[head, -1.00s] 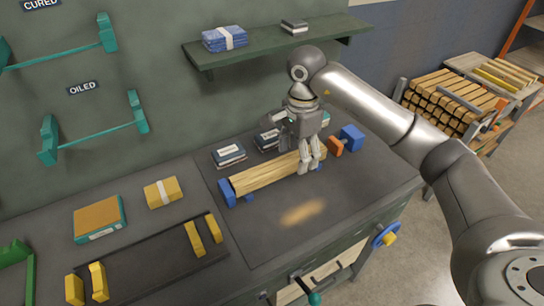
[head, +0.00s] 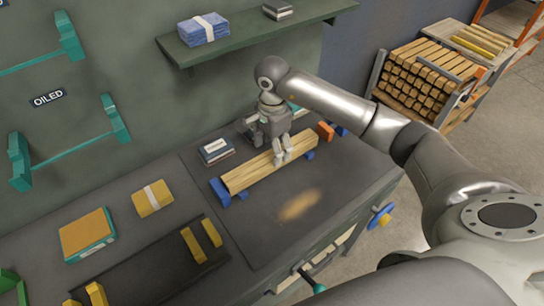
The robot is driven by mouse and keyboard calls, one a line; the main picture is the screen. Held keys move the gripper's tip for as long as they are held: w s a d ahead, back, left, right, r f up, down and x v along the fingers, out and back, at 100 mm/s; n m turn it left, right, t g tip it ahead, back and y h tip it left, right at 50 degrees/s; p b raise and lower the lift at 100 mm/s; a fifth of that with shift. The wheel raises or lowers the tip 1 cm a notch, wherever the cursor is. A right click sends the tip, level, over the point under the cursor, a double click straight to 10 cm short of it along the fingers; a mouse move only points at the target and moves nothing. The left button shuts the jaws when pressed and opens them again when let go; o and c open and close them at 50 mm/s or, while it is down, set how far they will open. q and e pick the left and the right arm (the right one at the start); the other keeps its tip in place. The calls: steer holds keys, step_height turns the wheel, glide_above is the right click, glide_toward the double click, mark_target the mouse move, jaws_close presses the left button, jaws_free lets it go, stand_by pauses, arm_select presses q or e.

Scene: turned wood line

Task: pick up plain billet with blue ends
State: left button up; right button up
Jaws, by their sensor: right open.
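The plain wood billet (head: 252,172) lies lengthwise on the bench, pale and square-edged. Blue parts show at its left end (head: 219,192) and below its right part (head: 308,155); I cannot tell whether they are painted ends or supports. My right gripper (head: 283,158) points down with its fingers open at the billet, right of its middle. The fingers overlap the billet in the picture; whether they touch it is unclear. My left gripper is not in view.
An orange block (head: 325,131) stands just beyond the billet's right end. A yellow bundle (head: 153,198), an orange-topped box (head: 88,235) and a dark rack (head: 150,270) are to the left. A shelf (head: 262,38) hangs above.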

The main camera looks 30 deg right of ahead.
mark_target(272, 155)
step_height(272, 155, down, 4)
steer(key=shift+s+r+p, duration=0.15)
steer(key=shift+r+p, duration=0.05)
steer(key=shift+p, duration=0.4)
steer(key=c, duration=1.3)
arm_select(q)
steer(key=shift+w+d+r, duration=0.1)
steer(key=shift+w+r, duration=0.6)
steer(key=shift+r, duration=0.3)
arm_select(e)
steer(key=shift+c, duration=0.6)
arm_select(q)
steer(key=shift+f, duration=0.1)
